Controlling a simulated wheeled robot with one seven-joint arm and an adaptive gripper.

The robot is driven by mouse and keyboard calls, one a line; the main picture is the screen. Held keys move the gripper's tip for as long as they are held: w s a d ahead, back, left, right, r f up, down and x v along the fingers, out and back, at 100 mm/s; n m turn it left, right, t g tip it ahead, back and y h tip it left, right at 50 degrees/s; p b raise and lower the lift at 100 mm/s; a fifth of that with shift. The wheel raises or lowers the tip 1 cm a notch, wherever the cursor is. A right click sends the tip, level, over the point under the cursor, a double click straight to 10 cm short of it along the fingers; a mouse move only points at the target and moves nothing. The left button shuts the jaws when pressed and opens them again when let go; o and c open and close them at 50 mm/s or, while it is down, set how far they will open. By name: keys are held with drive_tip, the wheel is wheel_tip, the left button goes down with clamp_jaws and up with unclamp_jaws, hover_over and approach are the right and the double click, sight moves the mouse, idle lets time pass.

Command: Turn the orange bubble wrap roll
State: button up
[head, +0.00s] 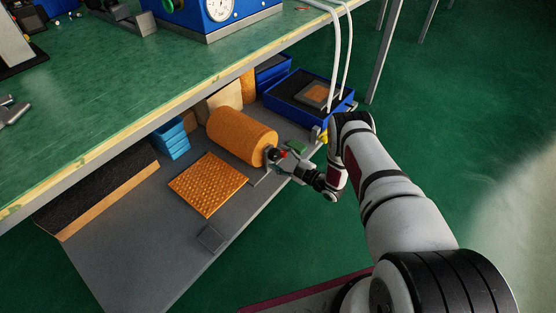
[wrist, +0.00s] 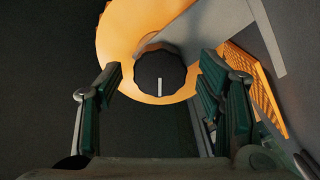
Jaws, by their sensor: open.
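The orange bubble wrap roll (head: 242,136) lies on its side on the grey lower shelf under the bench. My gripper (head: 283,154) is at the roll's near right end. Whether the fingers touch the roll cannot be told.
A flat orange bubble wrap sheet (head: 208,184) lies in front of the roll. Blue bins (head: 171,139) stand to the left, and a blue tray (head: 342,107) stands to the right. The green bench top (head: 110,95) overhangs the shelf. White cables (head: 336,50) hang near my arm.

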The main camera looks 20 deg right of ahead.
drive_tip(key=shift+w+a, duration=0.35)
drive_tip(key=shift+w, duration=0.15)
clamp_jaws()
